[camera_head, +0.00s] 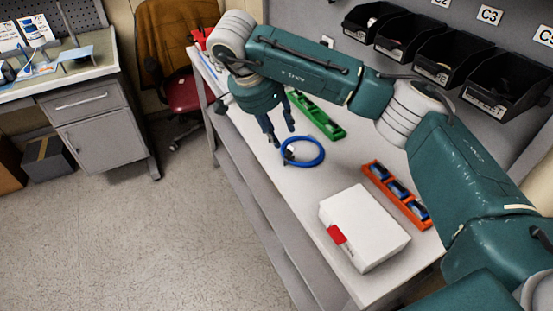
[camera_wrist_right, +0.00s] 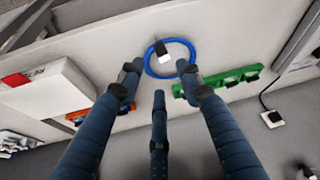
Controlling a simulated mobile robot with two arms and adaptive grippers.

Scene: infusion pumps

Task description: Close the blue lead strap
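The blue lead (camera_head: 322,152) lies coiled in a ring on the grey-white bench. A black strap (camera_head: 288,154) sits at the left side of the ring; whether it is fastened cannot be told. My right gripper (camera_head: 280,138) hangs just above and beside the strap side, its fingers pointing down. In the right wrist view, its three dark fingers (camera_wrist_right: 157,88) are spread and empty. Beyond them, the blue lead (camera_wrist_right: 194,54) and the black strap (camera_wrist_right: 160,48), with a pale piece by it, show uncovered. My left gripper is in neither view.
A green rack (camera_head: 318,117) lies behind the lead. An orange tray (camera_head: 372,170) with blue-black items and a white case (camera_head: 362,225) with a red latch lie nearer on the bench (camera_head: 290,195). Black bins (camera_head: 445,60) hang on the wall. The bench's left edge is close.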

